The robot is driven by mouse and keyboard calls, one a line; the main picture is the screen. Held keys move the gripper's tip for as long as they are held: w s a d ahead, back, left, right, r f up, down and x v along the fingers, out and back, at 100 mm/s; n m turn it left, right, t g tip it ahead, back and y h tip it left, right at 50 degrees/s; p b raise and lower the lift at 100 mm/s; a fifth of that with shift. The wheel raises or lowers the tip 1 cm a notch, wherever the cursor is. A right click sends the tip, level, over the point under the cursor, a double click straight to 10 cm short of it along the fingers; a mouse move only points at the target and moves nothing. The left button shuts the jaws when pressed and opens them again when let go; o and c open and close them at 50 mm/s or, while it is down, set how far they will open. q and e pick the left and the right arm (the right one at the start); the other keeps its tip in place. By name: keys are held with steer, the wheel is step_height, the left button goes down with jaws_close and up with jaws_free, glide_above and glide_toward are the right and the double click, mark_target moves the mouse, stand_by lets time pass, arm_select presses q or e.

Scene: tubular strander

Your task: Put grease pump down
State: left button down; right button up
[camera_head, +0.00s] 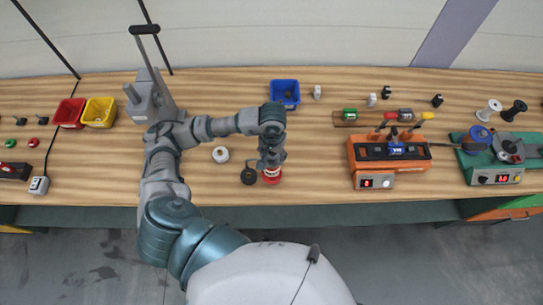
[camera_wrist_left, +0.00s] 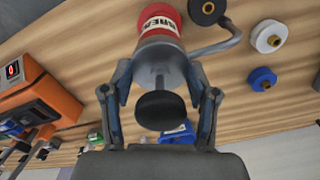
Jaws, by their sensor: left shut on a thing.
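The grease pump (camera_head: 271,177) has a red body with a white label, a grey metal head and a bent spout. In the head view only its red lower part shows, at the workbench surface below my left gripper (camera_head: 269,157). The left wrist view shows the pump (camera_wrist_left: 160,24) with its black round knob (camera_wrist_left: 160,111) towards the camera. The fingers of my left gripper (camera_wrist_left: 158,75) are shut around its grey upper part. The pump looks upright on or just above the bench; contact under it cannot be told. My right gripper is not in view.
A black spool (camera_head: 249,176) stands close left of the pump, and a white spool (camera_head: 221,154) farther left. A blue bin (camera_head: 285,92) stands behind. An orange machine (camera_head: 390,152) is to the right. Bare wood lies between pump and machine (camera_head: 318,165).

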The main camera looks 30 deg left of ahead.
arm_select(q)
steer(key=shift+d+f, duration=0.25)
steer(key=shift+f, duration=0.8)
steer(key=shift+a, duration=0.1)
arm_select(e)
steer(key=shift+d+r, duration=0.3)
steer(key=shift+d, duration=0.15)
arm_select(q)
steer(key=shift+c, duration=1.5)
jaws_free()
steer(key=shift+a+f, duration=0.1)
steer(key=shift+a, duration=0.05)
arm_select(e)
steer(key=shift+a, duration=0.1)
arm_select(q)
steer(key=shift+r, duration=0.3)
step_height(320, 180, up, 12)
steer(key=shift+f+b, duration=0.25)
steer(key=shift+b, duration=0.45)
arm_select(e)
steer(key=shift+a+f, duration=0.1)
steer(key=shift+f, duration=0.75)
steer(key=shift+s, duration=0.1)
